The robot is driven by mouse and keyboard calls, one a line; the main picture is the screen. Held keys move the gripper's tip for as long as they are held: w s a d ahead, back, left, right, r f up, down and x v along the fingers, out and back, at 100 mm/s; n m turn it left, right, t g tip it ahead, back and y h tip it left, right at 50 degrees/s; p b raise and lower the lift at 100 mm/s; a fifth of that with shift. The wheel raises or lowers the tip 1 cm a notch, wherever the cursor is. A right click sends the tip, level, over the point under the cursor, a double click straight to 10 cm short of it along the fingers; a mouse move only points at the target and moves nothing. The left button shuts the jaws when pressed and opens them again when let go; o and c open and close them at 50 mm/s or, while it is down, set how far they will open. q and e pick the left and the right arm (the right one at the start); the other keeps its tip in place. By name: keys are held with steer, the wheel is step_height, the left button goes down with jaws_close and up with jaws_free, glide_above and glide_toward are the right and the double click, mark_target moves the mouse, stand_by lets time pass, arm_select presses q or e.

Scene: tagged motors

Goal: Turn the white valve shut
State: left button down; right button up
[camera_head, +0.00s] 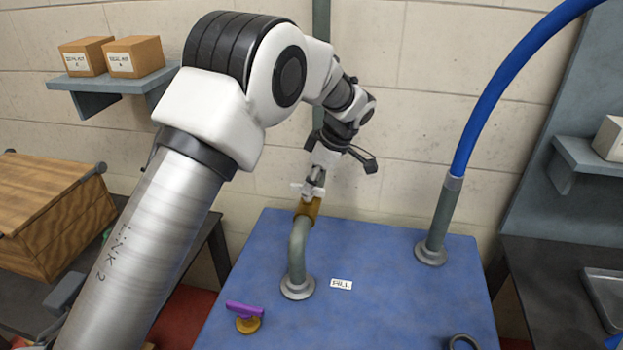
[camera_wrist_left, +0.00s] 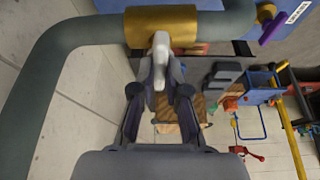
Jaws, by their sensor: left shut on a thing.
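The white valve handle (camera_head: 300,187) sits on a brass valve body (camera_head: 307,209) at the top of a bent grey pipe (camera_head: 297,250). My left gripper (camera_head: 315,181) is at the handle. In the left wrist view the white handle (camera_wrist_left: 161,47) stands out from the brass body (camera_wrist_left: 175,24), and the fingertips of my left gripper (camera_wrist_left: 160,72) are shut on it. The fingers cover part of the handle. My right gripper is in neither view.
The pipe rises from a blue bench top (camera_head: 380,310). A purple-handled valve (camera_head: 245,311), a small white label (camera_head: 341,285) and a grey pipe with a blue hose (camera_head: 510,75) are also there. A wooden crate (camera_head: 50,205) stands at left. A wall is behind.

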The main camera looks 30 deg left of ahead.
arm_select(q)
steer(key=shift+s+f+n+g, duration=0.15)
steer(key=shift+f+n+g, duration=0.15)
steer(key=shift+n, duration=0.3)
steer(key=c, duration=1.2)
jaws_free()
steer(key=shift+a, duration=0.3)
steer(key=shift+r, duration=0.2)
steer(key=shift+d+r, duration=0.25)
steer(key=v, duration=1.1)
steer(key=shift+a+r, duration=0.1)
steer(key=shift+r, duration=0.1)
